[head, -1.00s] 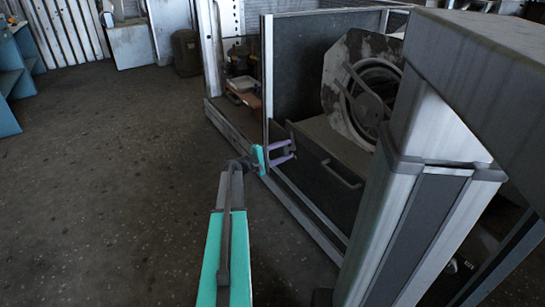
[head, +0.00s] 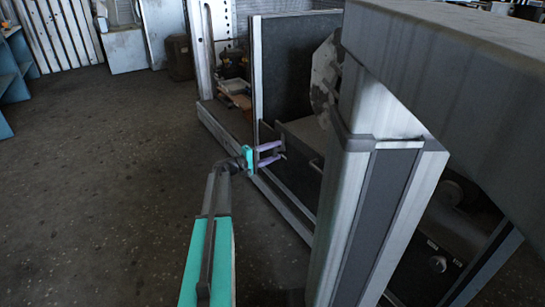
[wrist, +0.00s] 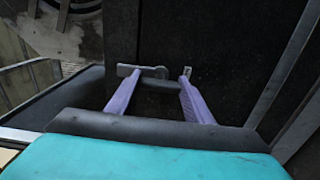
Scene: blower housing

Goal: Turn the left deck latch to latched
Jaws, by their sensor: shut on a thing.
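My gripper (wrist: 155,75) has two purple fingers, with its tips against a dark panel of the blower housing. A small grey latch lever (wrist: 155,72) and a dark bar (wrist: 158,86) show between the fingertips, and the jaws are shut on this latch. The lever lies about crosswise in the wrist view. In the head view my gripper (head: 272,153) is at the housing's near side, beside an upright post (head: 257,85). The latch is too small to make out there, and I cannot read its latched state.
A pale post and column (head: 365,190) with a grey slab (head: 470,70) on top stand at the right and hide much of the housing. The round blower part (head: 324,75) is partly covered. Open floor (head: 110,190) lies at the left.

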